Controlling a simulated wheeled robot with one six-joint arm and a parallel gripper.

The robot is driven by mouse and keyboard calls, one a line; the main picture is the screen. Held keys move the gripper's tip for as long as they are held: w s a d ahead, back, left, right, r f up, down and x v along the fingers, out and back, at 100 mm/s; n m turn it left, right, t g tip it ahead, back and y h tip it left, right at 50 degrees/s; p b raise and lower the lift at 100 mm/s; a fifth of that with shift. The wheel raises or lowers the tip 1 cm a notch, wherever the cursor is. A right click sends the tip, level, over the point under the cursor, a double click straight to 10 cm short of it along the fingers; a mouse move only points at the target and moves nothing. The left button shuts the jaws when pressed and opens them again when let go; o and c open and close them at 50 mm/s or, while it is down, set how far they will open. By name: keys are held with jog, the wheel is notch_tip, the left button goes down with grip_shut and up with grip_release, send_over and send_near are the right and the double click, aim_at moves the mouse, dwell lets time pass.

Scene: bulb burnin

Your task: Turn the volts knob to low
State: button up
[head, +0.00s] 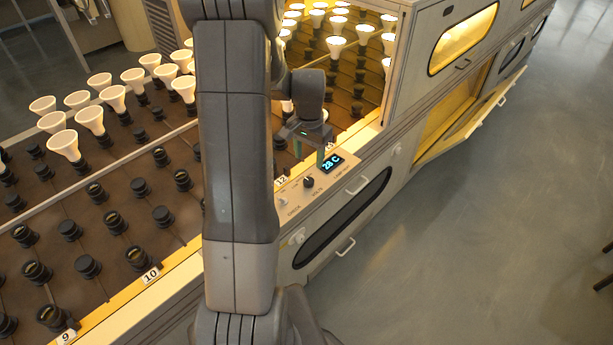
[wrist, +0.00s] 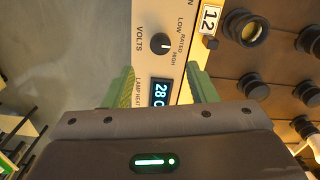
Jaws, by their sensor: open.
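The volts knob (head: 308,182) is a small black dial on the pale control panel at the bench's front edge. In the wrist view the knob (wrist: 160,43) sits beside the printed words LOW, RATED and HIGH. Its pale mark seems to face right, toward RATED, but it is small. My gripper (head: 309,154) is open above the panel, near the lit display. In the wrist view its two green fingers stand apart on either side of the panel, and my gripper (wrist: 161,70) is empty, with the knob ahead of the fingertips.
A lit display (wrist: 160,93) reading 28 C is beside the knob, between the fingers. A rack (head: 135,215) of black sockets, some with white bulbs (head: 65,144), fills the left. A drawer handle (head: 357,186) is below the panel. An open flap (head: 470,125) juts out at right.

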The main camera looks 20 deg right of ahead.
aim_at(309, 180)
notch_tip(309, 180, down, 9)
jog(key=shift+f, duration=0.2)
dwell(0.3)
jog(key=c, duration=1)
